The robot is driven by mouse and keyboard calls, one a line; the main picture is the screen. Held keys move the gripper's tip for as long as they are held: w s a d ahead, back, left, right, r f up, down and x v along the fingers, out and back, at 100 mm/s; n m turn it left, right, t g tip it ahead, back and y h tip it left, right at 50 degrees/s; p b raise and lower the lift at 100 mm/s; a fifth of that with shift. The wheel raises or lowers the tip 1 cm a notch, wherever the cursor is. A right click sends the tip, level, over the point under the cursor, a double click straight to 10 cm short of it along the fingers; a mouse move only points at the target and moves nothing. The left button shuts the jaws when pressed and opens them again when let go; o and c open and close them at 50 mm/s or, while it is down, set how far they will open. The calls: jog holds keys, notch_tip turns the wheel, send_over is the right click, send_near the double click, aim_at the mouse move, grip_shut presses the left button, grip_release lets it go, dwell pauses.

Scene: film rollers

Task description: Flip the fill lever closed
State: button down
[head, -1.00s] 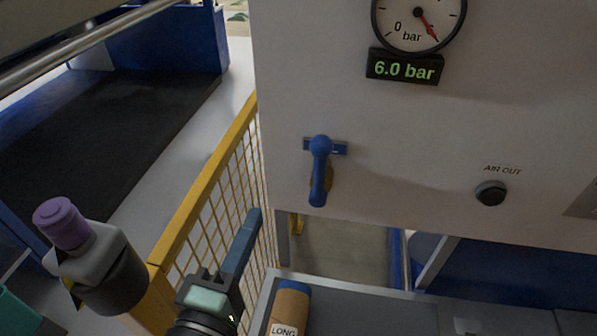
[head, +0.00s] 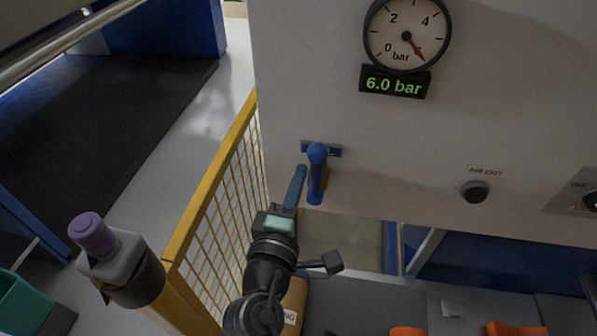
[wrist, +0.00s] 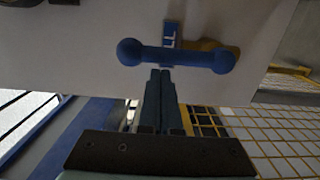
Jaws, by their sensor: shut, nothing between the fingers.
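In the wrist view the lever (wrist: 180,57) lies across the picture with a round knob at each end. My gripper (head: 301,170) is shut and empty, just left of the lever in the head view. In the wrist view my fingertips (wrist: 160,73) are at the lever's bar. I cannot tell whether they touch it.
A gauge (head: 407,35) above a display (head: 395,82) reads 6.0 bar. A black AIR OUT knob (head: 475,191) sits right on the panel. A yellow mesh fence (head: 212,190) stands left of my arm. A cardboard tube (head: 292,305) lies below.

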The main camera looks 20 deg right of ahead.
aim_at(321, 172)
jog(key=shift+s+d+m+b, duration=0.25)
jog(key=shift+d+m+b, duration=0.2)
jog(key=shift+m, duration=0.25)
dwell(0.4)
jog(key=d+m, duration=0.1)
jog(key=s+d+m+b, duration=0.1)
jog(key=m, duration=0.1)
jog(key=shift+s+b, duration=0.15)
jog(key=shift+b, duration=0.15)
jog(key=s+d+f+m+y+b, duration=0.1)
jog(key=s+d+f+m+b, duration=0.3)
jog(key=m+b, duration=0.5)
jog(key=d+f+m, duration=0.1)
jog(key=m, duration=0.2)
jog(key=shift+d+f, duration=0.2)
jog(key=shift+d, duration=0.1)
jog(key=shift+b, duration=0.3)
